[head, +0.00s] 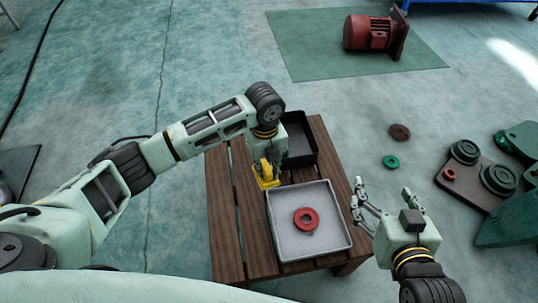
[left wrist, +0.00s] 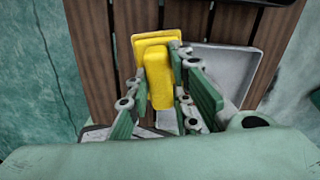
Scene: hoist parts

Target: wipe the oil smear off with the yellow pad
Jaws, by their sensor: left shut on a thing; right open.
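The yellow pad (head: 266,182) is at the left part of the slatted wooden table (head: 222,215), beside the grey tray. In the left wrist view the pad (left wrist: 158,80) shows a raised block handle on a flat base. My left gripper (head: 266,168) is shut on this handle, with its fingers (left wrist: 165,100) on either side. Whether the pad touches the slats is hard to tell. I cannot make out the oil smear in either view. My right gripper (head: 383,195) is open and empty, right of the table.
The grey tray (head: 338,243) holds a red ring (head: 306,220). A black bin (head: 314,146) stands behind it. On the floor lie a brown disc (head: 400,132), a green ring (head: 390,162) and a brown plate (head: 455,184) with pulleys. A red motor (head: 370,32) stands on a green mat (head: 300,65).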

